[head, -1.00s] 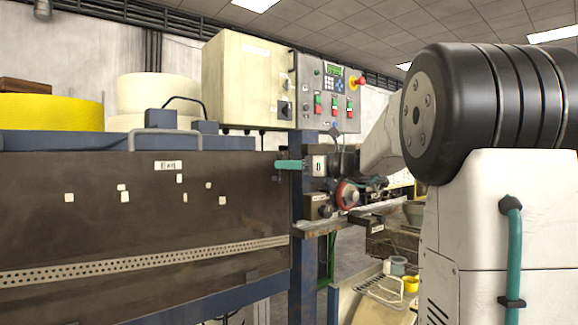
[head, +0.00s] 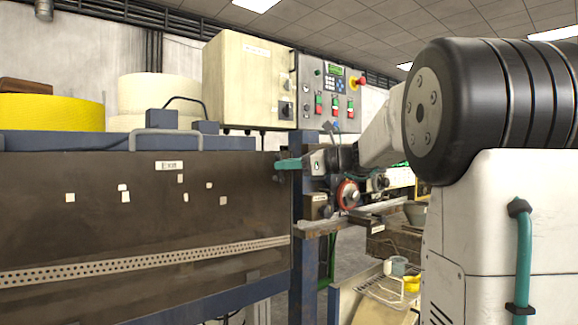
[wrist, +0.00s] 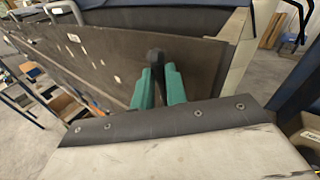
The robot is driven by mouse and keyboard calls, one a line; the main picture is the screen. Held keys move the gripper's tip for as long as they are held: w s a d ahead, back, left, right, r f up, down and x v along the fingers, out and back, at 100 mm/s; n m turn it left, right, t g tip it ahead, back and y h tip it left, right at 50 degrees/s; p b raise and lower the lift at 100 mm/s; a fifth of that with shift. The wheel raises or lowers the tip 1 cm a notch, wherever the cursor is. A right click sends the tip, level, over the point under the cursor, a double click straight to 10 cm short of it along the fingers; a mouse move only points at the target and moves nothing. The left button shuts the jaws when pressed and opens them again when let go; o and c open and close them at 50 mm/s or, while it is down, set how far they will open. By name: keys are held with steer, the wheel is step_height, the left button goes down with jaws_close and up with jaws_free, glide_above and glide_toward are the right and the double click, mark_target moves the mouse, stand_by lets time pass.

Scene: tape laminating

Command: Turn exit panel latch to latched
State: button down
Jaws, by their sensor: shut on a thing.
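The exit panel (head: 130,215) is a large dark brown sheet at the left of the head view, with a small white label near its top. In the wrist view the panel (wrist: 110,58) runs behind my fingers. My gripper (head: 286,164) has teal fingers at the panel's upper right corner. In the wrist view my gripper (wrist: 159,80) is shut on the latch (wrist: 156,56), a black handle with a blocky end standing between the fingers. The fingers hide much of the latch, and its latched or unlatched position cannot be told.
A cream control box (head: 245,80) and a grey button panel (head: 328,95) stand above the corner. A red-rimmed round part (head: 347,194) and a metal ledge (head: 350,222) lie just below my wrist. Yellow (head: 50,112) and white rolls sit behind the panel.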

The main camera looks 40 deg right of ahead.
steer(key=a+n+h, duration=0.1)
steer(key=n+g+h, duration=0.1)
steer(key=n, duration=0.1)
steer(key=shift+a+g, duration=0.3)
steer(key=shift+a, duration=0.05)
steer(key=shift+a+f+n+g+h, duration=0.15)
steer(key=shift+a+n+h, duration=0.15)
steer(key=shift+n+h, duration=0.3)
steer(key=shift+a+f+n+g+h, duration=0.15)
steer(key=shift+a+n+h, duration=0.15)
steer(key=shift+n+h, duration=0.3)
steer(key=n+h, duration=0.1)
steer(key=a+f+n+h, duration=0.1)
steer(key=shift+a+n+g+h, duration=0.1)
steer(key=shift+n+g+h, duration=0.2)
steer(key=shift+a+f+n+h, duration=0.25)
steer(key=shift+f+n+h, duration=0.3)
steer(key=shift+n+h, duration=0.5)
steer(key=shift+s+h, duration=0.1)
steer(key=shift+h, duration=0.15)
steer(key=c, duration=1.4)
jaws_free()
steer(key=shift+f, duration=0.1)
